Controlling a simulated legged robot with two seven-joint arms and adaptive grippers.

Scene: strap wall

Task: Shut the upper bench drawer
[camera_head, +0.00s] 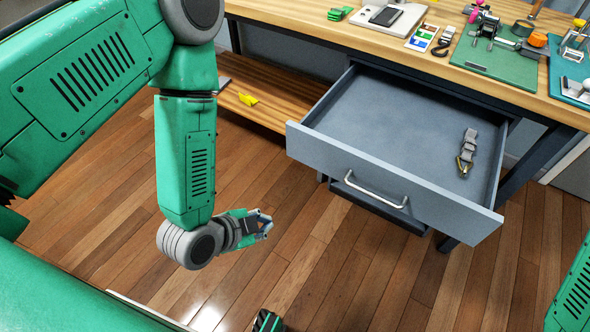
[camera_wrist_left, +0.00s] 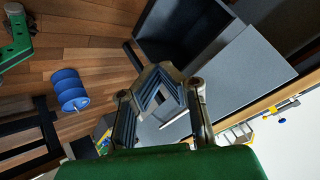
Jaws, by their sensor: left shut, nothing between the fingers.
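The upper bench drawer (camera_head: 400,190) is grey and pulled far out from under the bench top in the head view. Its front panel bears a silver bar handle (camera_head: 368,191). In the left wrist view my left gripper (camera_wrist_left: 165,92) overlaps a grey drawer panel (camera_wrist_left: 235,85); contact cannot be told. My right gripper is not in view.
The wooden bench top (camera_head: 330,22) carries a phone, mats and small tools. A lower shelf (camera_head: 265,95) holds a yellow item. A dark lower drawer (camera_head: 375,205) sits beneath the upper one. A blue spool (camera_wrist_left: 68,88) stands on the floor. Floor left of the drawer is clear.

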